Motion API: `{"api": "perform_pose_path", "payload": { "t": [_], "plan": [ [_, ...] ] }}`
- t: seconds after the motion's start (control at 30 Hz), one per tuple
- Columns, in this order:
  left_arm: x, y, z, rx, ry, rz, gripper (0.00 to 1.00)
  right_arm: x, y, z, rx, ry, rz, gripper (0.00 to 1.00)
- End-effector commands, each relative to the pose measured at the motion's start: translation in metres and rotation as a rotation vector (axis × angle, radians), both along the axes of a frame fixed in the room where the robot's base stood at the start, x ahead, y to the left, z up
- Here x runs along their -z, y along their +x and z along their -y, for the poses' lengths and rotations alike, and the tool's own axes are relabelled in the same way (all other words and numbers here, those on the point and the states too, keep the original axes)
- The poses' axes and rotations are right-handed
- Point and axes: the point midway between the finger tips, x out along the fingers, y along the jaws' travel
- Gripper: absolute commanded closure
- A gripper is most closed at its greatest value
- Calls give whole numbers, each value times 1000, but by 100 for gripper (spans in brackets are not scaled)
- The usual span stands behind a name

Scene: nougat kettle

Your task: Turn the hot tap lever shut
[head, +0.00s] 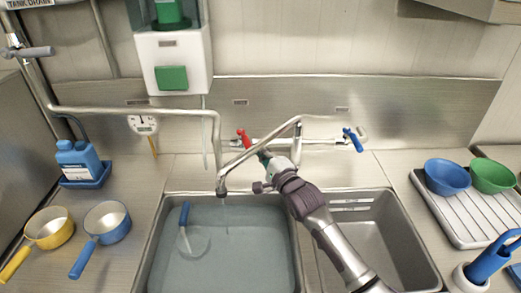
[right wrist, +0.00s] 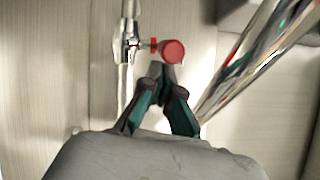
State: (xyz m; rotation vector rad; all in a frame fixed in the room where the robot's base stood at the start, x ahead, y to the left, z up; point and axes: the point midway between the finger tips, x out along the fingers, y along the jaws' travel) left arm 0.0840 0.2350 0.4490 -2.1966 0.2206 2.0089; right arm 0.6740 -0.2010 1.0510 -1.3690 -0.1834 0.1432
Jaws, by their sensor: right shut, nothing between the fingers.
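The red hot tap lever (head: 243,138) sits on the wall mixer at the left of the blue lever (head: 353,140). In the right wrist view the red lever (right wrist: 173,51) shows its round end, with a thin stem to the chrome valve (right wrist: 131,45). My right gripper (head: 263,155) is shut and empty, its tips close beside the red lever. In the right wrist view its fingertips (right wrist: 160,70) meet just below the red end; I cannot tell whether they touch it. A thin stream runs from the spout (head: 221,185). My left gripper is not in view.
The left basin (head: 230,250) holds water and a blue-handled item (head: 184,214). The right basin looks empty behind my arm. The chrome spout pipe (right wrist: 240,70) slants close beside my right gripper. Saucepans (head: 107,220) stand left; bowls (head: 447,176) sit on a rack right.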

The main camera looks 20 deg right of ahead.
Motion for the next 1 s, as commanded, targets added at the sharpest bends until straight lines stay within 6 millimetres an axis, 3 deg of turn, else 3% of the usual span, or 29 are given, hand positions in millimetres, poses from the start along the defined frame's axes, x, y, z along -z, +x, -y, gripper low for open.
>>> {"api": "perform_pose_path", "payload": {
  "t": [0.17, 0.5, 1.0],
  "plan": [
    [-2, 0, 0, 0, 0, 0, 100, -1, 0, -1, 0, 2, 0, 100],
    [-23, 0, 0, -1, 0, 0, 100, -2, -3, -31, 0, 4, -1, 100],
    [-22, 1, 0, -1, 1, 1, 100, 1, -3, -36, -5, 1, 0, 100]
  ]
}}
